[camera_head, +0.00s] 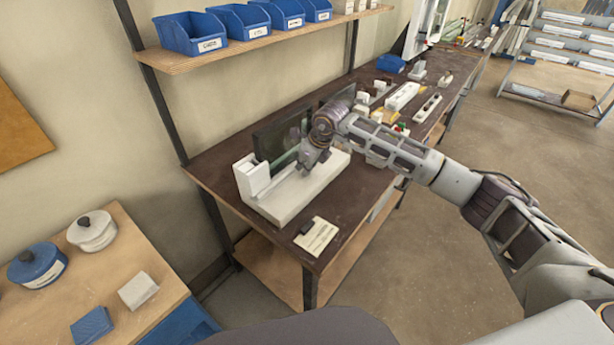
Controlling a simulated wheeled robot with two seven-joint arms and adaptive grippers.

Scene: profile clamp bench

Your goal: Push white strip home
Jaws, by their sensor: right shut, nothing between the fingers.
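A white clamp fixture (290,201) stands near the left end of the dark bench, with a long base and an upright white block (252,178) at its left end. My right arm reaches in from the right over the bench. Its gripper (304,171) is shut and empty, pointing down at the middle of the fixture. I cannot tell whether its fingertips touch anything. A thin pale strip-like edge (284,157) runs along the fixture behind the gripper; I cannot tell whether this is the white strip. The gripper and wrist hide part of the fixture. My left gripper is out of view.
A dark panel (270,140) stands behind the fixture. A white card with a black clip (317,236) lies at the bench's front left. Several white parts (402,97) lie farther right along the bench. Blue bins (190,34) sit on the shelf above.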

